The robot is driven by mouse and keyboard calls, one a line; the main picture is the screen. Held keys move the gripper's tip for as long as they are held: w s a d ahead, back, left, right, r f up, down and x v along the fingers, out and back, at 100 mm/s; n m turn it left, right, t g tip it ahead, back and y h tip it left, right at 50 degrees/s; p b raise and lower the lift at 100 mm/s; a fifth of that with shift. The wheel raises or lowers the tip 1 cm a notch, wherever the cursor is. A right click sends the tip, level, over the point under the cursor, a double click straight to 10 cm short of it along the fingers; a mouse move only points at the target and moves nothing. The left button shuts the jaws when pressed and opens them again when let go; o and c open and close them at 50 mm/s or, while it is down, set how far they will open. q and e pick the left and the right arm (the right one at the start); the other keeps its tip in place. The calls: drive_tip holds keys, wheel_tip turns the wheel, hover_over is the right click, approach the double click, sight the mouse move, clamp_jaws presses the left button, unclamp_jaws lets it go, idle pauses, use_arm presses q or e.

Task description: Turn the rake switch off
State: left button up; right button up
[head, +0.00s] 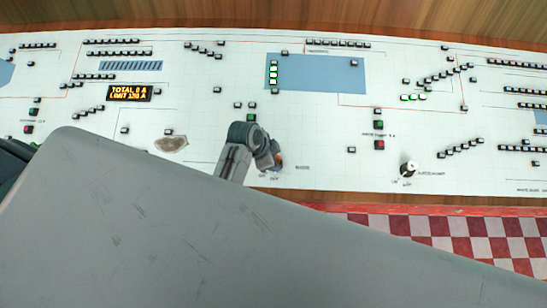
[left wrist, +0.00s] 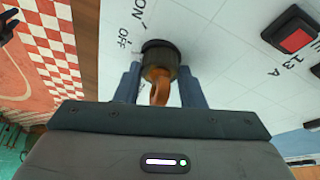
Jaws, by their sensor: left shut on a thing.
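The rotary switch between my left fingers has a dark round base and a copper-orange handle (left wrist: 160,92). The words ON and OFF are printed on the white panel beside it in the left wrist view, with OFF nearest the knob. My left gripper (left wrist: 160,84) is shut on the switch, one blue finger on each side. The handle's exact pointing direction is hard to tell.
A white control panel (head: 215,175) carries many small buttons. Another rotary knob (head: 408,168) is to the right. A red button (left wrist: 294,39) sits close by in the left wrist view. A brown patch (head: 171,144) is left of my gripper. A red-and-white checkered floor (head: 450,228) lies below.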

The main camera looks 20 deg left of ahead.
idle(0.5)
use_arm(q)
drive_tip(key=o, duration=1)
drive_tip(key=shift+r, duration=0.1)
drive_tip(key=b+v, duration=0.2)
drive_tip(key=v, duration=0.8)
drive_tip(key=shift+r+b, duration=0.3)
drive_tip(key=shift+b, duration=0.1)
drive_tip(key=shift+s, duration=0.15)
